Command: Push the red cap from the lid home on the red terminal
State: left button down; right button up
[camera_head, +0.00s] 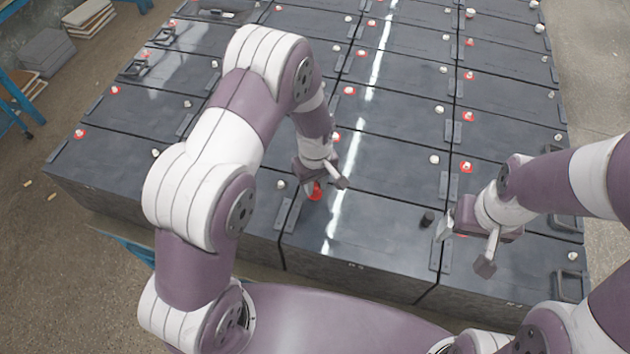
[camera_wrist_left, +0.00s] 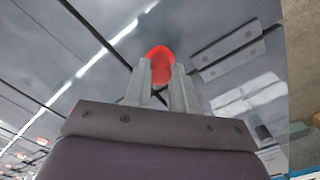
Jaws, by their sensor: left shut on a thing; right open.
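In the left wrist view the red cap (camera_wrist_left: 160,60) shows between the two fingertips (camera_wrist_left: 161,85). The red terminal under it is hidden, and I cannot tell how far down the cap sits. My right gripper (camera_head: 466,245) is open and empty above the front right battery.
A black cap or post (camera_head: 427,219) stands at the right end of the same lid. Rows of dark batteries with red-ringed and white terminals (camera_head: 434,159) fill the surroundings. A blue frame (camera_head: 14,95) stands at the far left. Bare floor (camera_head: 75,235) lies at left.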

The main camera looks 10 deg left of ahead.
pick_arm(q)
jog(key=shift+f, duration=0.4)
dwell(0.4)
jog(key=shift+c, duration=1.9)
grip_release()
jog(key=shift+r, duration=0.1)
jog(key=shift+r+p, duration=2.5)
jog(key=shift+r, duration=0.95)
